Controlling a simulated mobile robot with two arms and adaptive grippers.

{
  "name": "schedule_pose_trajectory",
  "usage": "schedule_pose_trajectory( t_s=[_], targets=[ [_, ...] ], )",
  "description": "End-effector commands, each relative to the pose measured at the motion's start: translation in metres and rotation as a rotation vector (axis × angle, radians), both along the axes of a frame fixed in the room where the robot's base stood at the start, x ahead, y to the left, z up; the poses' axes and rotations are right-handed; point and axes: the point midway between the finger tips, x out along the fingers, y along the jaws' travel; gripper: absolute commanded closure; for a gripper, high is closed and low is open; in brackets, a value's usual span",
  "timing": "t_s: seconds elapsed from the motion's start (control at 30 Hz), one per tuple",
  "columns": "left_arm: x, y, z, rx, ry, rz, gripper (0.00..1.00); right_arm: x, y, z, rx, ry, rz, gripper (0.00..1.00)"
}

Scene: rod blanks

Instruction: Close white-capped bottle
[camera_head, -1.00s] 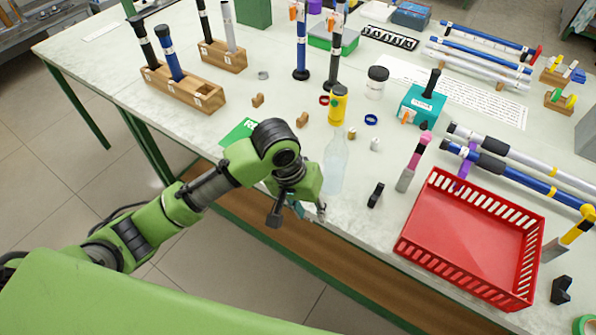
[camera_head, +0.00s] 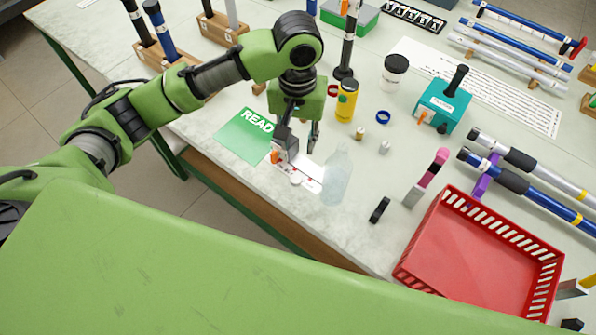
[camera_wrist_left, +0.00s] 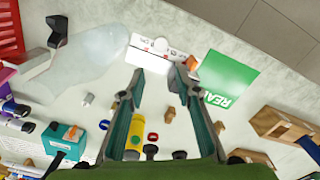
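A translucent pale bottle (camera_head: 337,178) is on the table near the front edge, its narrow neck toward the back. It also shows in the left wrist view (camera_wrist_left: 85,55); I cannot tell whether its neck is capped. A small white round piece (camera_head: 296,179), possibly a cap, is on a white card with red marks (camera_head: 311,172), left of the bottle. The piece also shows in the wrist view (camera_wrist_left: 160,44). My left gripper (camera_head: 299,150) is open and empty, pointing down above the card, left of the bottle and apart from it. My right gripper is not in view.
A green READ sign (camera_head: 243,137) lies left of the card. A red basket (camera_head: 480,260) and a small black piece (camera_head: 379,210) are to the right.

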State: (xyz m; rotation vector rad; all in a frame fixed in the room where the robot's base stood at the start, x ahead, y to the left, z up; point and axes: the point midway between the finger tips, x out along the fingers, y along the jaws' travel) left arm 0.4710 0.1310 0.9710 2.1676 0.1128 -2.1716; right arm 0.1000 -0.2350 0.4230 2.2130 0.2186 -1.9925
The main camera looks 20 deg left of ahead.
Motion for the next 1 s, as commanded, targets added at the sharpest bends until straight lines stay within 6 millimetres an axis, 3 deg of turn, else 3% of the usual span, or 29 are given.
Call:
schedule_pose_trajectory(
  t_s=[0.1,0.23,0.6,1.0],
  targets=[
    [0.000,0.000,0.000,-0.001,0.000,0.000,0.70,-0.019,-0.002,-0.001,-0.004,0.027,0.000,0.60],
    [-0.001,0.000,-0.009,-0.001,0.002,0.000,0.70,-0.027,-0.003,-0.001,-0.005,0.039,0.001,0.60],
    [-0.001,0.001,-0.075,0.001,0.002,0.000,0.70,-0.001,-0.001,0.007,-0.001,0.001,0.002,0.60],
    [-0.001,0.000,-0.087,-0.001,-0.001,-0.001,0.70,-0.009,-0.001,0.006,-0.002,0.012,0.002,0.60]
  ],
)
